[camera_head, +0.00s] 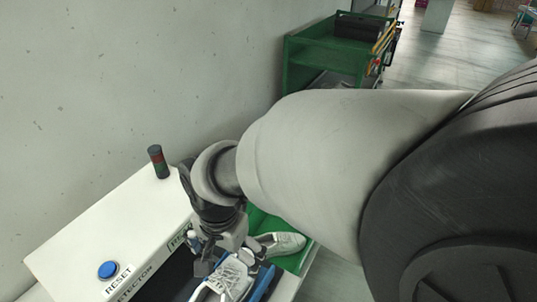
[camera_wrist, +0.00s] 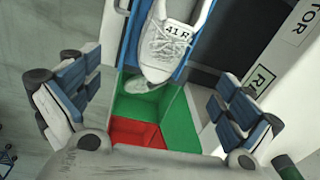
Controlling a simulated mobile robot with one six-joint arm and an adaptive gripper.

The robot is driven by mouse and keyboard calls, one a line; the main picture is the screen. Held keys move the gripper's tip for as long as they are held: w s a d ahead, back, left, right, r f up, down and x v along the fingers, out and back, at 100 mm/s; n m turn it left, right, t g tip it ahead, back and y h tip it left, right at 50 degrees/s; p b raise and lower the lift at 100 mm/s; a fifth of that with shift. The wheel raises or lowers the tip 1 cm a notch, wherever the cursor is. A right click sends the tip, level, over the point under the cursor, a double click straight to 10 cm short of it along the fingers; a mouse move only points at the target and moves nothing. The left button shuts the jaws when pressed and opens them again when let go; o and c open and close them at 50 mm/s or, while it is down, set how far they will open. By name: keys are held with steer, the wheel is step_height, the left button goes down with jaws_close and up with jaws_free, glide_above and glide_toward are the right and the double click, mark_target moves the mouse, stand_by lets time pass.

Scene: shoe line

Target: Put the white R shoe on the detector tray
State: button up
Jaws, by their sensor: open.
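A white shoe with a "41 R" label (camera_wrist: 165,48) lies on a blue-edged tray (camera_wrist: 132,38) in the wrist view, toe toward my gripper. In the head view a white laced shoe (camera_head: 228,281) shows just below my gripper (camera_head: 213,252), partly hidden by it. In the wrist view my gripper (camera_wrist: 157,100) has its two blue-padded fingers spread wide apart, with nothing between them. The shoe's toe is beyond the fingers, apart from both. The white detector (camera_head: 110,235) stands to the left of the shoe in the head view.
A second white shoe (camera_head: 281,243) lies in a green bin (camera_head: 293,262) to the right; the wrist view also shows a red section (camera_wrist: 135,132). The detector has a blue reset button (camera_head: 108,270) and a signal lamp (camera_head: 158,161). A green cart (camera_head: 325,55) stands behind.

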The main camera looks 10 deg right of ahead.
steer(key=s+d+r+n+t, duration=0.2)
steer(key=s+d+r, duration=0.3)
steer(key=d, duration=0.3)
steer(key=s+d+r+n+t, duration=0.1)
steer(key=s+d+r+n, duration=0.3)
steer(key=d, duration=0.4)
steer(key=shift+s+d+r+n+t, duration=0.35)
steer(key=shift+d+r+n+t, duration=0.05)
steer(key=shift+r, duration=0.3)
